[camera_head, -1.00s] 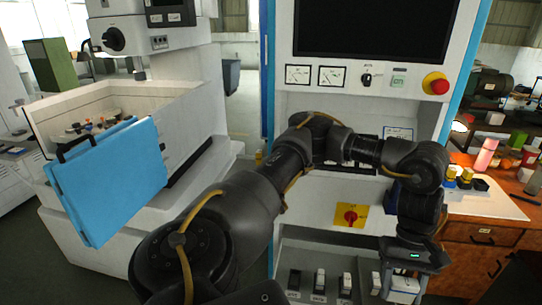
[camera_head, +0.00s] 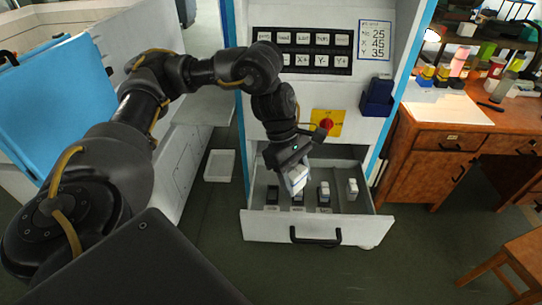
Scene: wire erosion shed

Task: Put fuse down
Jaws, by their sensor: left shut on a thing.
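My left gripper (camera_head: 291,163) is shut on a white fuse (camera_head: 297,181). It holds the fuse, slightly tilted, over the left-middle part of an open drawer (camera_head: 318,228) low in the white cabinet. Several small blocks stand in a row in the drawer: a dark one (camera_head: 272,195) at the left, a white-topped one (camera_head: 324,192) right of the gripper, and a white one (camera_head: 352,187) at the right. The held fuse overlaps the spot between the first two, so whether it touches anything there cannot be told. My right gripper is out of view.
A red knob on a yellow plate (camera_head: 321,122) and a dark blue holder (camera_head: 377,97) are on the cabinet front near my arm. A white tray (camera_head: 220,165) lies on the floor left of the drawer. A wooden desk (camera_head: 428,160) stands to the right.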

